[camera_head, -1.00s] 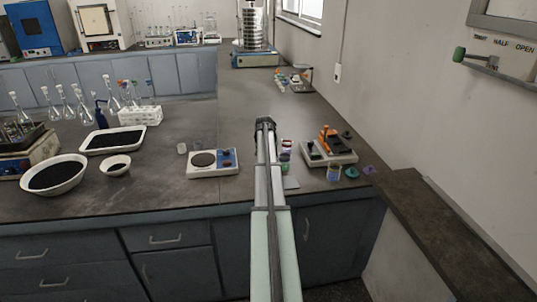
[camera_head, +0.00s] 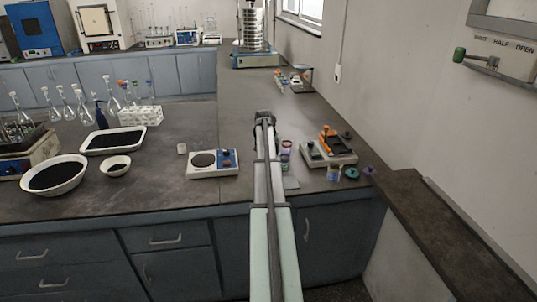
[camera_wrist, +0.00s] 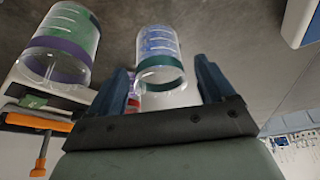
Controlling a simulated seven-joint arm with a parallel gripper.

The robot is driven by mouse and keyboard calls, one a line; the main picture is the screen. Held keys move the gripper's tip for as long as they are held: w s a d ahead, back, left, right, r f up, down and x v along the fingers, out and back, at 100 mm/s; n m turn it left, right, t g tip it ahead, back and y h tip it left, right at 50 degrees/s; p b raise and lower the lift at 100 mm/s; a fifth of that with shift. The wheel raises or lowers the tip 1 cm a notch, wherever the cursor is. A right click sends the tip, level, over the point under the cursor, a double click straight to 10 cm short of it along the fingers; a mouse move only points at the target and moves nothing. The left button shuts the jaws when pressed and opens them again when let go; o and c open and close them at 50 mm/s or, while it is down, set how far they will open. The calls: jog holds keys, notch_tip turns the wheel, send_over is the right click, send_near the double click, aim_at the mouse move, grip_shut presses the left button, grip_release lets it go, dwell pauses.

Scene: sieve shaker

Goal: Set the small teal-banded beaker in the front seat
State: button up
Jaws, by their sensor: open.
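The small teal-banded beaker (camera_wrist: 158,55) is clear glass with blue marks. In the wrist view it shows ahead of and between the fingers of my gripper (camera_wrist: 162,78). My gripper is open with nothing held, and a gap shows on both sides of the beaker. In the head view my gripper (camera_head: 264,118) is over the bench, and I cannot surely pick out the teal band there. A grey-white base with orange parts (camera_head: 338,149) stands to the right of my gripper; I cannot tell which part is the front seat.
A purple-banded beaker (camera_wrist: 62,44) with green marks stands close left of the teal-banded one in the wrist view. In the head view, a clear vessel with blue marks (camera_head: 333,173) is near the bench edge. A white plate device (camera_head: 212,163) stands left of my arm.

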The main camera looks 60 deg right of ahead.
jog(key=v, duration=0.8)
jog(key=shift+r, duration=0.3)
jog(key=s+a+f+t+h, duration=0.3)
jog(key=a+h, duration=0.5)
jog(key=x, duration=0.7)
jog(key=shift+d+f, duration=0.2)
jog(key=shift+d, duration=0.15)
jog(key=shift+t, duration=0.3)
jog(key=shift+x, duration=3)
jog(key=shift+f, duration=0.1)
